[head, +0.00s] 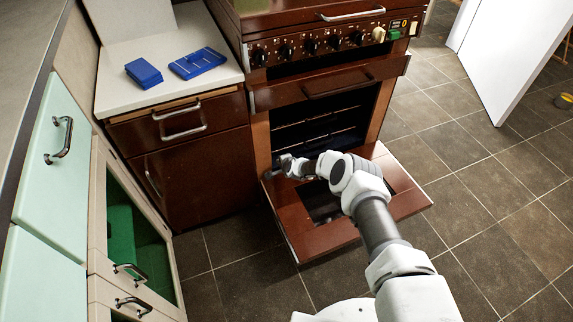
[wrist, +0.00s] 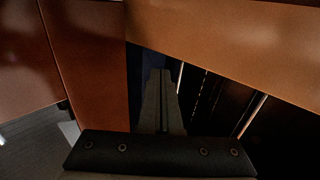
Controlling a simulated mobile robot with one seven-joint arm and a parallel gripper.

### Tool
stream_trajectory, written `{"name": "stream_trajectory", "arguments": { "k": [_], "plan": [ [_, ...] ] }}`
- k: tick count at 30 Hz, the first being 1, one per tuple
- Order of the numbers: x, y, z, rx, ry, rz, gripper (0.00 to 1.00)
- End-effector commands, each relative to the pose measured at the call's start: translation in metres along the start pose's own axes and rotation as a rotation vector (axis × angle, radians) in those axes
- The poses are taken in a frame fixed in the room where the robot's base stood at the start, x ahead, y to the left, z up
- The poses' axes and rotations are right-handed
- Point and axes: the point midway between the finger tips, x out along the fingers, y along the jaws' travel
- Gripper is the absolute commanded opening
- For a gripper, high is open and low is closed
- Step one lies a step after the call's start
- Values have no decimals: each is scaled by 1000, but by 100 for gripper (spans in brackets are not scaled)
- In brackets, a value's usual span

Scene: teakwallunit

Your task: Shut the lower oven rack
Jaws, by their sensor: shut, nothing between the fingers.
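The brown oven (head: 325,88) stands open, its door (head: 395,205) lowered flat toward the floor with a dark window in it. Thin rack bars (head: 318,121) show in the dark cavity. I cannot tell for sure which bars belong to the lower rack or how far out it is. My gripper (head: 272,173) is at the left side of the cavity, above the inner left part of the door. In the wrist view my gripper (wrist: 160,73) is shut and empty, with pale metal bars (wrist: 253,115) to its right. Contact with the rack is not visible.
A brown cabinet (head: 200,180) stands left of the oven, under a white counter (head: 120,95) with blue boxes (head: 198,62). Pale green cabinets (head: 62,165) line the left. The tiled floor (head: 470,170) right of the door is clear, with a white panel (head: 510,55) beyond.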

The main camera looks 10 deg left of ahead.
Motion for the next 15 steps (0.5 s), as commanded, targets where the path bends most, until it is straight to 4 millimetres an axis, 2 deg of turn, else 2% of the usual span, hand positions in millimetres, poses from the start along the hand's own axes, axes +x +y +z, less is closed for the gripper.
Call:
{"name": "stream_trajectory", "arguments": {
  "k": [1,15],
  "plan": [
    [-12,-5,0,2,-1,2,0],
    [-70,-2,0,1,0,1,0]
  ]
}}
